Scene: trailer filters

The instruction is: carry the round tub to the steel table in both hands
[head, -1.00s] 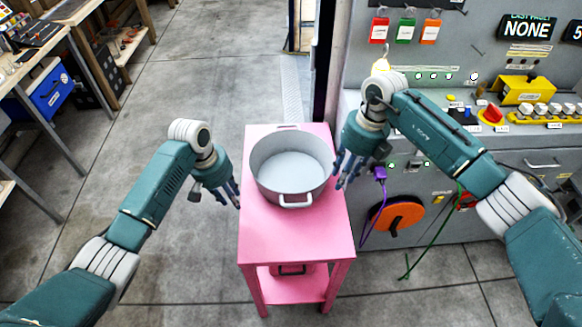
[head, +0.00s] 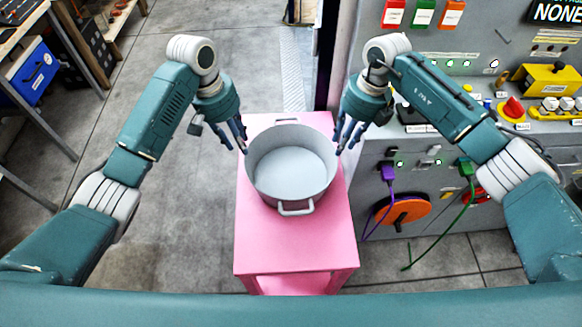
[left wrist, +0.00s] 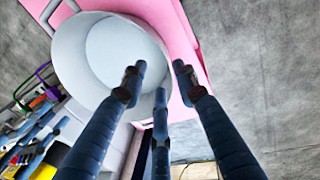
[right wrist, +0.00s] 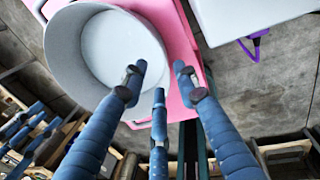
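The round tub (head: 291,172) is light grey, empty and upright on a pink stand (head: 300,245), with a handle at its near side. My left gripper (head: 240,146) is open just off the tub's left rim. My right gripper (head: 345,146) is open just off its right rim. Neither gripper visibly holds the tub. In the left wrist view the tub (left wrist: 70,58) lies beyond the spread fingers. In the right wrist view the tub (right wrist: 70,55) lies likewise. The steel table cannot be made out.
A grey control panel (head: 450,215) with switches, cables and an orange disc (head: 404,210) stands close on the right. Shelving with a blue box (head: 30,72) is at the left. Concrete floor (head: 180,235) is clear left of the stand.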

